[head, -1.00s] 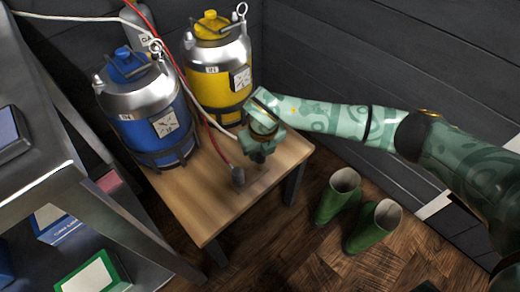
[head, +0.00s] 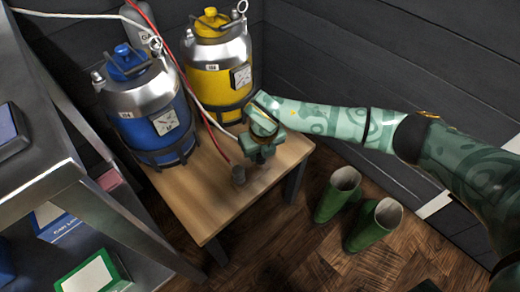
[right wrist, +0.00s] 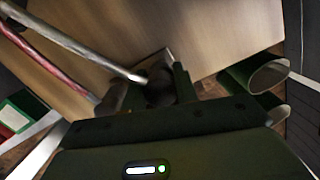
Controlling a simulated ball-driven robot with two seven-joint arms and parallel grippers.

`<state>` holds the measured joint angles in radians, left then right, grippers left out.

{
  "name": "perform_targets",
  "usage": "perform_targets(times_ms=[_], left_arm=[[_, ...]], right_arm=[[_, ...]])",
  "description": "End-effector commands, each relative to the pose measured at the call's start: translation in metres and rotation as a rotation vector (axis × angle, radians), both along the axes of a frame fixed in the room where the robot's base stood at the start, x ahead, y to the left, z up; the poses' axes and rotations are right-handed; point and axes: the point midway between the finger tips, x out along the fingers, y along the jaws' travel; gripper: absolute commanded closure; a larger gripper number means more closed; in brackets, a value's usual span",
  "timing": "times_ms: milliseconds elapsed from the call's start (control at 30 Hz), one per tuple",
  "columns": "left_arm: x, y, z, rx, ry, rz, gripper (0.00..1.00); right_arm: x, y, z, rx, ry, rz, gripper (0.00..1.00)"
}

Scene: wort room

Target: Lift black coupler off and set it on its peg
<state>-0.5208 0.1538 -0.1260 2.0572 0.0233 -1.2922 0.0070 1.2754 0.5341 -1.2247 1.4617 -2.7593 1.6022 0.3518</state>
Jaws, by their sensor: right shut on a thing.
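My right gripper (head: 258,160) is low over the front right of the small wooden table (head: 215,222). In the right wrist view its fingers (right wrist: 158,92) are shut on the dark coupler (right wrist: 161,86), which has a white hose (right wrist: 95,58) running into it. In the head view the gripper hides the coupler. Whether the coupler touches the table, I cannot tell. A grey upright piece (head: 238,175) stands beside the gripper, with the red hose (head: 214,137) leading to it. I cannot make out a separate empty peg. My left gripper is out of view.
A blue keg (head: 133,120) and a yellow keg (head: 208,80) stand at the table's back. A metal shelf (head: 50,185) with boxes is at left. The table's front is mostly bare.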

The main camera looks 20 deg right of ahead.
Motion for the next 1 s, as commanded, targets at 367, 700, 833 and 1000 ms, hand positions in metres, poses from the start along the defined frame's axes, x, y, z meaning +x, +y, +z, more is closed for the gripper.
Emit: perform_targets(times_ms=[367, 700, 833, 1000], left_arm=[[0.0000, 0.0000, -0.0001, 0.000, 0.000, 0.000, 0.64], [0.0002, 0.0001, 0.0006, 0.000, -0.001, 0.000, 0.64], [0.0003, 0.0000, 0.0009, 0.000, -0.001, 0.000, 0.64], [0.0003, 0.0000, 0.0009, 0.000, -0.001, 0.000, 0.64]], right_arm=[[0.0001, 0.0002, -0.0009, 0.000, 0.000, 0.000, 0.93], [-0.0001, 0.0002, -0.0060, 0.000, 0.001, 0.000, 0.93], [0.0000, 0.0005, -0.0091, 0.001, 0.000, 0.001, 0.93], [0.0001, 0.0004, -0.0100, 0.000, 0.000, 0.001, 0.93]])
